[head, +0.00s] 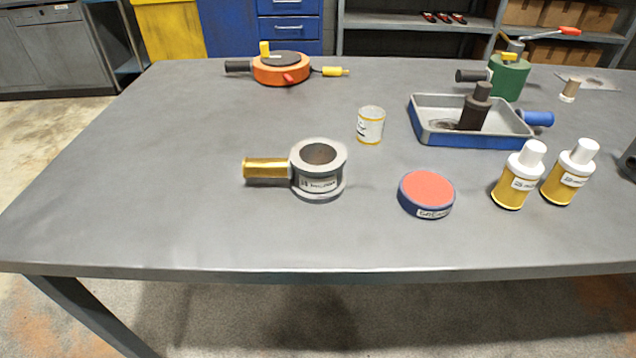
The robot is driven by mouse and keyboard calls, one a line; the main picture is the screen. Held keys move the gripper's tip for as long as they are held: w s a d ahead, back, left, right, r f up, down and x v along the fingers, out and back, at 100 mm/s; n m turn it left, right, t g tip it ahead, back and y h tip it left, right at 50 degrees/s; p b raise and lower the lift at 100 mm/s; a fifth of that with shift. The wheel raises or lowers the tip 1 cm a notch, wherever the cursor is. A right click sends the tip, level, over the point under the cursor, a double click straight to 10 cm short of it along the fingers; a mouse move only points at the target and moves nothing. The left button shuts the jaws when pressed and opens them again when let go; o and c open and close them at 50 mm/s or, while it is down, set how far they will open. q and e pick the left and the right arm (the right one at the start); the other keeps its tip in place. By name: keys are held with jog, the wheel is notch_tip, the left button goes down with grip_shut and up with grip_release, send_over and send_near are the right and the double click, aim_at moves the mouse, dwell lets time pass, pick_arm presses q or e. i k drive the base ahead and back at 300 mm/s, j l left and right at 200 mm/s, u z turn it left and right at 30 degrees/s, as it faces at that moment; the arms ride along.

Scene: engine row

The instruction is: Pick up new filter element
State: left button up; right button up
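A small white cylinder with yellow bands (370,125), which looks like the new filter element, stands upright near the middle of the table. Nothing touches it and its near side is fully in view. A grey round housing (318,185) with an open top and a gold handle (267,168) stands to its front left. A dark cylindrical part with a narrower top (474,113) stands in a grey and blue tray (470,141) to its right. Neither of my grippers shows in the head view.
A red-topped grease tin (426,194) and two yellow bottles with white caps (518,178) (571,174) stand at front right. An orange round device (281,70) and a green can (509,77) stand at the back. The table's left side (130,190) is clear.

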aim_at(571, 170)
jog(key=k+l, duration=0.1)
jog(key=l, duration=0.3)
jog(key=k+l, duration=0.1)
jog(key=l, duration=0.3)
jog(key=k+l, duration=0.1)
jog(key=l, duration=0.25)
jog(key=k+l, duration=0.1)
jog(key=l, duration=0.3)
jog(key=k+l, duration=0.15)
jog(key=l, duration=0.25)
